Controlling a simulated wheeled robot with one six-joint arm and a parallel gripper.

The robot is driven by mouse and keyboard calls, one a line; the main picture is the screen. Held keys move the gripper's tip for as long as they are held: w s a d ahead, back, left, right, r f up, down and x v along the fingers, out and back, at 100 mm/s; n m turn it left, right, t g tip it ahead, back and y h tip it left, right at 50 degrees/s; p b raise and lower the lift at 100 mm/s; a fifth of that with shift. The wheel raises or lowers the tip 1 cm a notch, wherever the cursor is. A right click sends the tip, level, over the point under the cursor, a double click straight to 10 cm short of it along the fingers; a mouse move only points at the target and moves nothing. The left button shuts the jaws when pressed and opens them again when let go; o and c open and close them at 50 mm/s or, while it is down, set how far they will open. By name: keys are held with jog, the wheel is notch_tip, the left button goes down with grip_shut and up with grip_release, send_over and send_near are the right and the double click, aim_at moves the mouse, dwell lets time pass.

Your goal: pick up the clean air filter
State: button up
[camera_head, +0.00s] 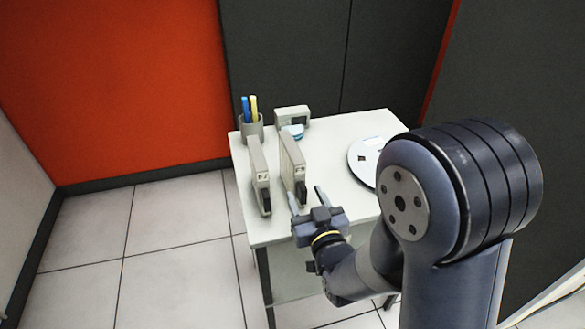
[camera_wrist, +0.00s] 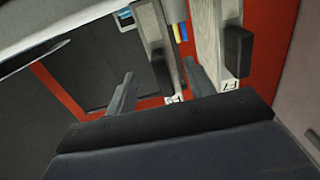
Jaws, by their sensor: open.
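Two upright, thin, pale filter-like panels stand side by side on the white table, each with a black handle and a small label on its near edge. The left panel (camera_head: 257,170) also shows in the wrist view (camera_wrist: 207,28). The right panel (camera_head: 291,160) also shows in the wrist view (camera_wrist: 150,28). I cannot tell which is the clean air filter; the labels are too small to read surely. My gripper (camera_head: 307,194) is open at the near end of the right panel. In the wrist view its fingers (camera_wrist: 160,68) appear on either side of that panel's handle, with gaps.
The white table (camera_head: 335,128) also holds a grey cup (camera_head: 251,128) with blue and yellow pens, a pale device (camera_head: 292,115) at the back, and a white disc (camera_head: 363,157) at right. Dark panels stand behind. Tiled floor is clear at left.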

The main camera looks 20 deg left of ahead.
aim_at(297, 181)
jog(key=x, duration=0.1)
jog(key=p+x, duration=0.1)
jog(key=x, duration=0.2)
jog(key=shift+w+a+r+p, duration=0.2)
jog(key=shift+a+r+p, duration=0.1)
jog(key=shift+a+p, duration=0.1)
jog(key=shift+w+a, duration=0.2)
jog(key=shift+w, duration=0.15)
grip_shut()
